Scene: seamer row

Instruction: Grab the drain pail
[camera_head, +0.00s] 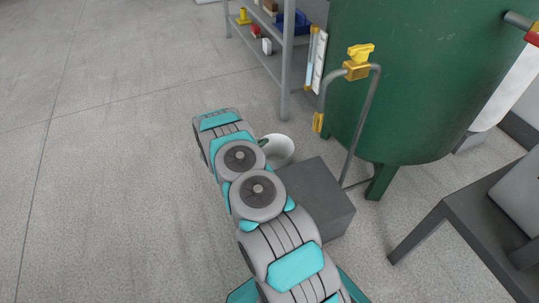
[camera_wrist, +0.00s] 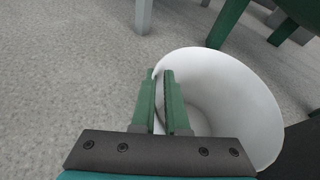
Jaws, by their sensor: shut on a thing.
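The drain pail is a white open-topped bucket (camera_head: 279,150) beside the grey block, in front of the green tank. In the wrist view the pail (camera_wrist: 235,95) fills the right half, and its inside looks empty. My gripper (camera_wrist: 162,75) has green fingers closed on the left part of the pail's rim, one finger outside and one inside the wall. In the head view my arm covers the gripper and the pail's left side. I cannot tell whether the pail's base touches the floor.
A grey block (camera_head: 318,195) stands close to the pail. The green tank (camera_head: 420,80) on legs, with a yellow valve (camera_head: 358,60) and bent pipe, is behind. A grey shelf rack (camera_head: 286,70) stands at the back. A dark table (camera_head: 465,215) is at right. The floor at left is clear.

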